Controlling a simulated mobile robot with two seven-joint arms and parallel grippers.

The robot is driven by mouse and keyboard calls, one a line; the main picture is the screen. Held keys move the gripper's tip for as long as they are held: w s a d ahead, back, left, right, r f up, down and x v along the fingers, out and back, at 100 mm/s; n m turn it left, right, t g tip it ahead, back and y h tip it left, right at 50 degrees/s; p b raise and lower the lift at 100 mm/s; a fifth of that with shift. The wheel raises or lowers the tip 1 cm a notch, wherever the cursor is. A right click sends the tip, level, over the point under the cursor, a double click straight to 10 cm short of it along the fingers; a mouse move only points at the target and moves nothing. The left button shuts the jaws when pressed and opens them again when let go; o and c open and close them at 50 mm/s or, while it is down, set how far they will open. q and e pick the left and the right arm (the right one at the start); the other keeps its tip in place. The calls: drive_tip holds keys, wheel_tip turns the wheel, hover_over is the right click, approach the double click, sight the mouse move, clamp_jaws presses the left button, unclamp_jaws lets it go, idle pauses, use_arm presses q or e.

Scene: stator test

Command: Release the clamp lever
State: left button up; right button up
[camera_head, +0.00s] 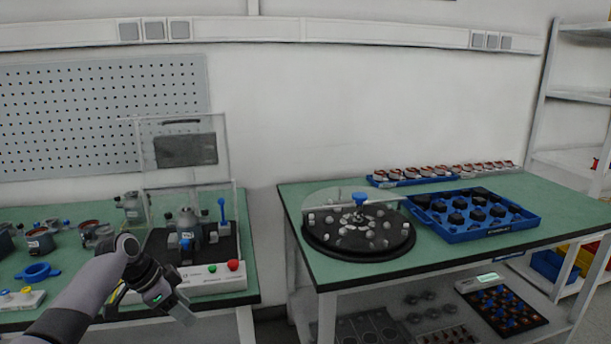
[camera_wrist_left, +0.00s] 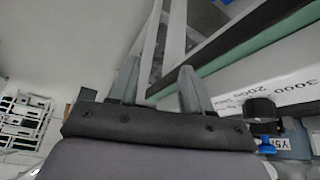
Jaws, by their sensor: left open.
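The test fixture (camera_head: 200,280) stands on the left green bench, with a clear cover (camera_head: 190,125) raised behind it. A motor-like grey stator (camera_head: 187,222) sits in the fixture. An upright lever with a blue handle (camera_head: 221,209), which looks like the clamp lever, stands to the right of the stator. My left gripper (camera_head: 177,306) is in front of the fixture, below and left of the lever, and apart from it. In the left wrist view its two fingers (camera_wrist_left: 157,88) are spread with nothing between them. My right gripper is not in view.
A green button (camera_head: 212,268) and a red button (camera_head: 233,265) are on the fixture's front. A second bench holds a black turntable (camera_head: 330,243) and a blue tray (camera_head: 530,221). A gap separates the benches.

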use_arm(q)
drive_tip(key=s+d+f+n+t+y+p, duration=0.1)
drive_tip(key=s+d+f+n+t, duration=0.15)
drive_tip(key=s+f, duration=0.55)
drive_tip(key=s+d+f+n+t+y, duration=0.1)
drive_tip(key=s+d+f+n, duration=0.15)
drive_tip(key=s+f, duration=0.6)
drive_tip(key=s+d+r+n+t, duration=0.1)
drive_tip(key=s+r+n+t, duration=0.1)
drive_tip(key=s, duration=1.4)
drive_tip(key=shift+s+n+t+y+p, duration=0.15)
drive_tip(key=shift+n+t+y+p, duration=0.25)
drive_tip(key=shift+n+t, duration=0.7)
